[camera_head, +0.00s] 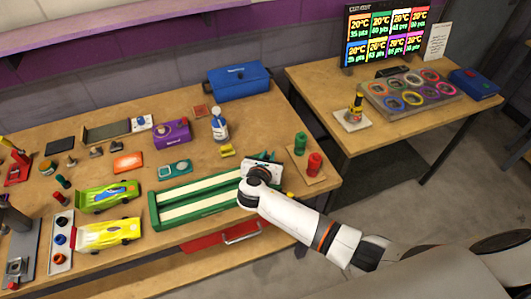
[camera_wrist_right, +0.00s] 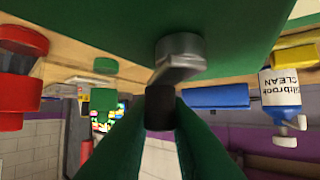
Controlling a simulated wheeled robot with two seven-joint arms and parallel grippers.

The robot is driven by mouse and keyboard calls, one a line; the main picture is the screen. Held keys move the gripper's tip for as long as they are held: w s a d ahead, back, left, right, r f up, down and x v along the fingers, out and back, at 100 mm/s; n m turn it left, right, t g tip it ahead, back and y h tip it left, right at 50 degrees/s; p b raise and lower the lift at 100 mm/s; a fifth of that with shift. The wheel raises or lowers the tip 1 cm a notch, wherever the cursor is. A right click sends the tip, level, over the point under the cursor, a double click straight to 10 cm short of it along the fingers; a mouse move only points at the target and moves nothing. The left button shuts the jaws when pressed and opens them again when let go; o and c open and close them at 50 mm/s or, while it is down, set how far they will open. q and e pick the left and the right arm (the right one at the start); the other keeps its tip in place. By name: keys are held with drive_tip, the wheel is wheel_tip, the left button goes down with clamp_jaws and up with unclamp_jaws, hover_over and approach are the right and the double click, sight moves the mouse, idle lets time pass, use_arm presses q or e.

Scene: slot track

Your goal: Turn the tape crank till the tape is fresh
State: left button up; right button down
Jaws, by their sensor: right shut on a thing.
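The tape device is a long green tray (camera_head: 158,217) with two pale tape strips (camera_head: 196,201), lying at the front of the workbench. My right gripper (camera_head: 265,168) is at its right end and hides part of that end. In the right wrist view, the fingers of my right gripper (camera_wrist_right: 160,118) are closed around the dark knob (camera_wrist_right: 160,98) of the crank. The grey metal crank arm (camera_wrist_right: 180,60) joins the knob to the green body (camera_wrist_right: 100,25). How worn the tape is cannot be told. My left gripper is not in view.
Red (camera_head: 314,164) and green (camera_head: 300,143) cylinders stand close to the right of my gripper. A white-and-blue bottle (camera_head: 220,125) and a yellow block (camera_head: 227,151) are behind. Two toy cars (camera_head: 107,197) lie left of the tray. A blue box (camera_head: 238,82) stands at the back.

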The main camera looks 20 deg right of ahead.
drive_tip(key=m+g+h, duration=0.2)
drive_tip(key=shift+s+d+m, duration=0.1)
drive_tip(key=shift+s+m, duration=0.15)
drive_tip(key=shift+m, duration=0.15)
drive_tip(key=m+g+h, duration=0.2)
drive_tip(key=g, duration=0.1)
drive_tip(key=shift+s+d+m, duration=0.1)
drive_tip(key=shift+s+m, duration=0.2)
drive_tip(key=shift+m, duration=0.1)
drive_tip(key=shift+s+f+m+g+h+b, duration=0.1)
drive_tip(key=shift+s+m+g+h+b, duration=0.15)
drive_tip(key=shift+m+g+h+b, duration=0.7)
drive_tip(key=shift+s+m+g+b, duration=0.2)
drive_tip(key=shift+m+g+b, duration=0.05)
drive_tip(key=shift+m+g, duration=0.65)
drive_tip(key=shift+s+m+g+b, duration=0.2)
drive_tip(key=shift+m+g, duration=0.55)
drive_tip(key=shift+g, duration=0.2)
drive_tip(key=shift+d, duration=0.1)
drive_tip(key=c, duration=1.4)
unclamp_jaws()
